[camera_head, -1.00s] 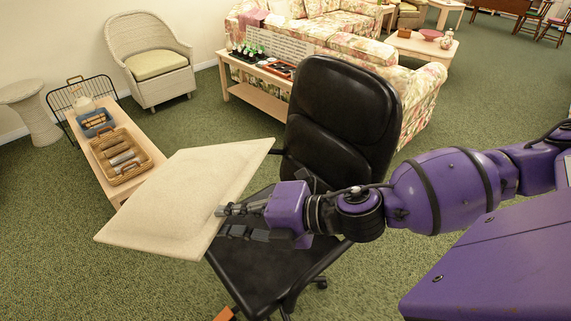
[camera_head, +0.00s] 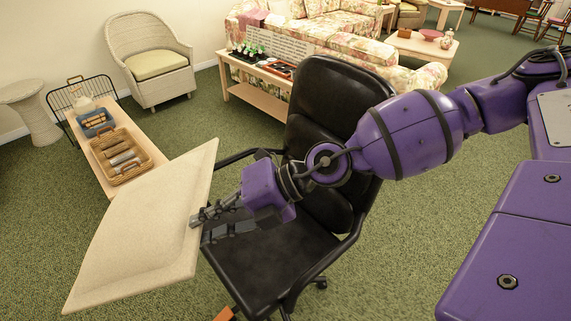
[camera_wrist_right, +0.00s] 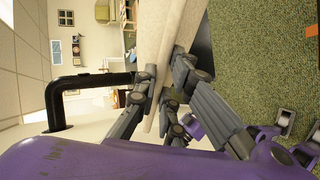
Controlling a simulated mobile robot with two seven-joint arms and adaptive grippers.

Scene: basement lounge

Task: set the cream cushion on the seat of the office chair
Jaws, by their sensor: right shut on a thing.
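The cream cushion (camera_head: 150,232) is flat and square, and it is held tilted at the left of the head view. My right gripper (camera_head: 205,222) is shut on its right edge. In the right wrist view the fingers (camera_wrist_right: 165,85) grip the cushion's edge (camera_wrist_right: 165,40) from both sides. The black office chair (camera_head: 335,110) stands behind and to the right of the cushion. Its seat (camera_head: 255,262) is bare, and my right forearm and gripper pass above it. The cushion is left of the seat, apart from it as far as I can tell. My left gripper is not in view.
The chair's armrest (camera_head: 340,255) curves beside the seat on the right. A low wooden bench (camera_head: 100,165) with a wicker tray (camera_head: 150,150) stands behind the cushion. A wicker armchair (camera_head: 150,40) and a floral sofa (camera_head: 340,45) stand further back. Green carpet is free at left.

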